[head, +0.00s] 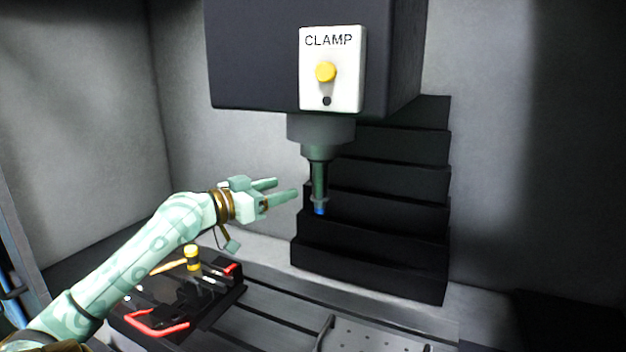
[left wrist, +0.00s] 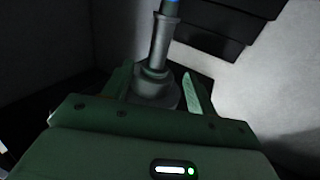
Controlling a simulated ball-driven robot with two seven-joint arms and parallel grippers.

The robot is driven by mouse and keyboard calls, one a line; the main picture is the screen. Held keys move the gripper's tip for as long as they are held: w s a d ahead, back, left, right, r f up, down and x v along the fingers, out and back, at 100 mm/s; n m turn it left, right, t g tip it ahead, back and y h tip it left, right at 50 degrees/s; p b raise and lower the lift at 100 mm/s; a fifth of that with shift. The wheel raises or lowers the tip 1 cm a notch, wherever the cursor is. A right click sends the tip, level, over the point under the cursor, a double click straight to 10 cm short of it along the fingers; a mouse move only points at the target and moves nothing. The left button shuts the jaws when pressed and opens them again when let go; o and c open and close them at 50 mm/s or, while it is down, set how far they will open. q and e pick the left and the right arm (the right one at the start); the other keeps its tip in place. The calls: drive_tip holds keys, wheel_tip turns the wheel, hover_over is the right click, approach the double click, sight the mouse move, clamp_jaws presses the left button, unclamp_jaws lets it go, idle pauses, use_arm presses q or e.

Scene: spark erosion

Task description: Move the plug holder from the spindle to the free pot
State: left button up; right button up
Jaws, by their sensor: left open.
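The spindle (head: 321,129) hangs below a dark machine head. The plug holder (head: 319,180) is a slim grey-green piece pointing straight down from it, with a blue tip. My left gripper (head: 285,188) is open and empty, just left of the holder, its fingers pointing towards it at about its lower half. In the left wrist view the holder (left wrist: 159,45) appears between the lines of the open fingers (left wrist: 158,92), with blue at the top edge. I cannot tell its exact distance from the fingers. I cannot make out a free pot. My right gripper is not in view.
A white CLAMP panel (head: 332,89) with a yellow button (head: 325,72) is on the machine head. Black steps (head: 385,216) rise behind the holder. A dark tray (head: 226,296) with a yellow mallet (head: 192,257) and red handles lies below my left arm. A perforated plate (head: 375,337) is at the bottom.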

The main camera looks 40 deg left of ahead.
use_arm(q)
approach(326, 177)
drive_tip(key=w+a, duration=0.2)
drive_tip(key=w+p, duration=0.1)
drive_tip(key=w, duration=0.1)
drive_tip(key=w+d+p, duration=0.1)
drive_tip(key=w, duration=0.2)
drive_tip(key=shift+w+d+f, duration=0.1)
drive_tip(key=shift+f, duration=0.1)
drive_tip(key=w, duration=0.3)
drive_tip(key=w+d, duration=0.1)
drive_tip(key=shift+w+f+p, duration=0.25)
drive_tip(key=shift+w+p, duration=0.1)
drive_tip(key=shift+p, duration=0.05)
drive_tip(key=shift+a, duration=0.1)
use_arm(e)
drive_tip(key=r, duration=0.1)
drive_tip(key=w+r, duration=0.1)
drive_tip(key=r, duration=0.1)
use_arm(q)
clamp_jaws()
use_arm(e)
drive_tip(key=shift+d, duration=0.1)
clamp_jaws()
